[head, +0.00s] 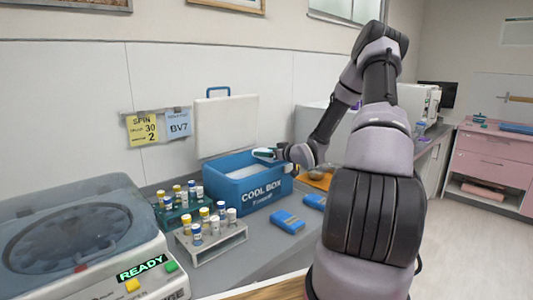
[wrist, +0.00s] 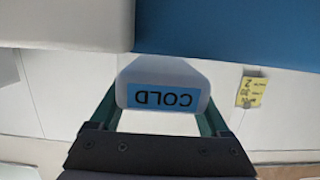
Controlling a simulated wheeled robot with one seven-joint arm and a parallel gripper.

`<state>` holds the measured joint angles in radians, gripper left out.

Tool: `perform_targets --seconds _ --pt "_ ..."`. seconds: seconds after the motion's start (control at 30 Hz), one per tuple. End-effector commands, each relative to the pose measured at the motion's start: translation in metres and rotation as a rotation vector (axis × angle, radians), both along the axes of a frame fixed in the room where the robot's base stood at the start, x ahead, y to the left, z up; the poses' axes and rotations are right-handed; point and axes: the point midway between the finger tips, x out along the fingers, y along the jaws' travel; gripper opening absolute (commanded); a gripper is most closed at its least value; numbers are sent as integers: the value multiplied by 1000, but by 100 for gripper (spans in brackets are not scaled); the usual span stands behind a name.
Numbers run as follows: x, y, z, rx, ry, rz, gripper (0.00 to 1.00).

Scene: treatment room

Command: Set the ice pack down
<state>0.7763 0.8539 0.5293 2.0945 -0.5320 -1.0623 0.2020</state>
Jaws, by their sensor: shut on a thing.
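My gripper (head: 272,154) is shut on the ice pack, a pale block with a blue COLD label that reads upside down in the wrist view (wrist: 163,92). In the head view the gripper is at the right part of the open cool box (head: 221,193), near its upper edge. The pack is small there and partly hidden by the gripper; I cannot tell its exact height over the box. The cool box is blue with a pale inside, and its white lid (head: 227,125) stands up behind it.
Two blue packs (head: 287,222) (head: 314,202) lie on the counter right of the box. A white rack of capped tubes (head: 207,244) and a green rack (head: 178,215) stand in front and left. A centrifuge (head: 82,232) reading READY fills the left corner.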

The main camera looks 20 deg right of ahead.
Motion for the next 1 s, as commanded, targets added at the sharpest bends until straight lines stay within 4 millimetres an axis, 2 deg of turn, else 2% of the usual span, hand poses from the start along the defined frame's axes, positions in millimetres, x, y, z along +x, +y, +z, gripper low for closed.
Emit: perform_targets --seconds 0.63,0.67,0.7,1.0 --pt "0 -1 -11 -1 -3 -1 12" --pt "0 -1 -11 -1 -1 -1 84" --pt "0 -1 -11 -1 -1 -1 99" --pt "0 -1 -8 -1 -1 -1 100"
